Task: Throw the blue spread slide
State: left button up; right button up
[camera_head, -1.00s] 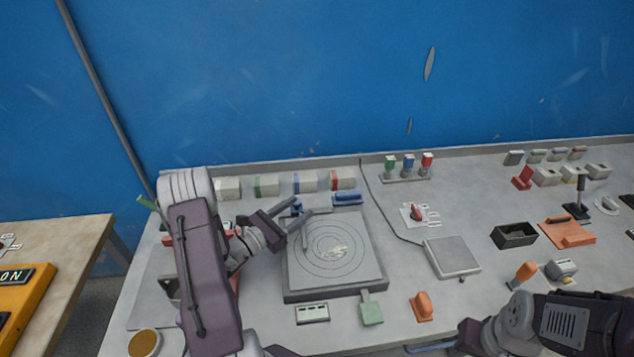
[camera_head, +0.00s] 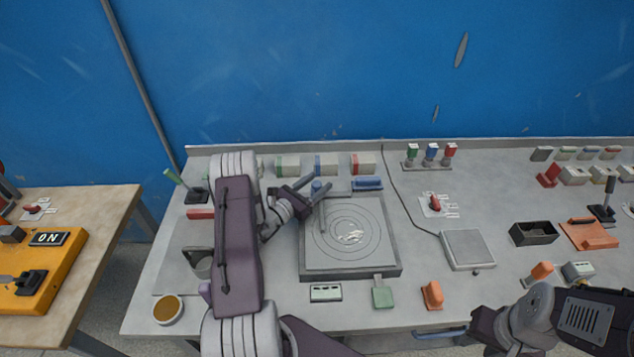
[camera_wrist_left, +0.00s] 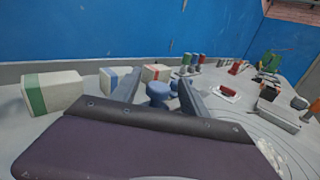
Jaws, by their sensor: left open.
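A blue knob (camera_head: 317,187) stands at the back left corner of the grey square plate (camera_head: 390,268) with rings on it. It also shows in the wrist view (camera_wrist_left: 159,92) between my fingers, upright. A flat blue bar (camera_head: 367,183) lies behind the plate, right of the knob. I cannot tell for sure which of these is the spread slide. My left gripper (camera_head: 315,193) is open, its fingers on either side of the knob; contact cannot be told. The fingers also show in the wrist view (camera_wrist_left: 161,84).
Blocks with green, blue (camera_head: 326,165) and red stripes stand behind the plate. Green, blue and red plungers (camera_head: 431,155) stand further right. A grey box (camera_head: 466,250), an orange handle (camera_head: 432,295) and a green tab (camera_head: 382,296) lie around the plate. A blue wall closes the back.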

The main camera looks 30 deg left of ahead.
pick_arm(q)
jog(key=shift+w+f, duration=0.1)
jog(key=shift+w, duration=0.05)
grip_shut()
dwell(1.3)
